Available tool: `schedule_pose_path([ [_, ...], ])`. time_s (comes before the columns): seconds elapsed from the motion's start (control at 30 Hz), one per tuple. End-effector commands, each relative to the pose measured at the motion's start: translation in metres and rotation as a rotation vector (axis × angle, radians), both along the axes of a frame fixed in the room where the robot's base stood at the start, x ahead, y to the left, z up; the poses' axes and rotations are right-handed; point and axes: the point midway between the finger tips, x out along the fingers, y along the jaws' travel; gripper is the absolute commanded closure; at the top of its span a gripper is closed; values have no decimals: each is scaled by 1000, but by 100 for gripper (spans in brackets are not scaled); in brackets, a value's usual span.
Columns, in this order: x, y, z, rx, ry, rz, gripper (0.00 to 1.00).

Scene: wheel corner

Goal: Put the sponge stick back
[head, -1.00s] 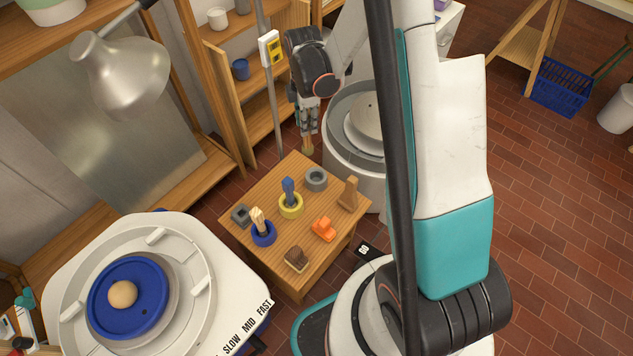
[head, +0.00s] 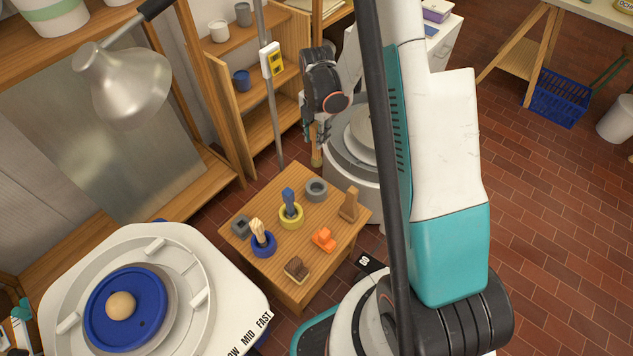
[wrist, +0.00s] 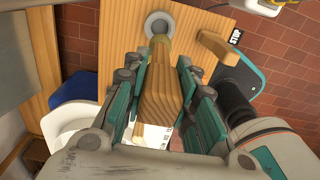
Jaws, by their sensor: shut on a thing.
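My gripper (head: 318,138) is shut on the sponge stick, behind the small wooden table. The stick's wooden handle (wrist: 158,92) lies between the fingers in the wrist view. Its lower end (head: 316,158) points down in the head view. A round grey ring holder (head: 316,189) stands empty at the table's back corner. In the wrist view the stick's far end overlaps the near side of this grey holder (wrist: 158,19); the gap between them is hard to judge. The head view shows the stick above and behind the holder.
A shelf stands behind.

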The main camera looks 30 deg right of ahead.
Motion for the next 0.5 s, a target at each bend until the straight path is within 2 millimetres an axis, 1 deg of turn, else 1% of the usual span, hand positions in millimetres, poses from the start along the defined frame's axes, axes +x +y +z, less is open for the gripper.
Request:
schedule_pose_path([
  [0.03, 1, 0, -17, 0, 0, 0, 98],
  [0.1, 1, 0, -35, 0, 0, 0, 98],
  [0.4, 0, 0, -107, 0, 0, -1, 98],
  [0.5, 0, 0, -124, 0, 0, -1, 98],
])
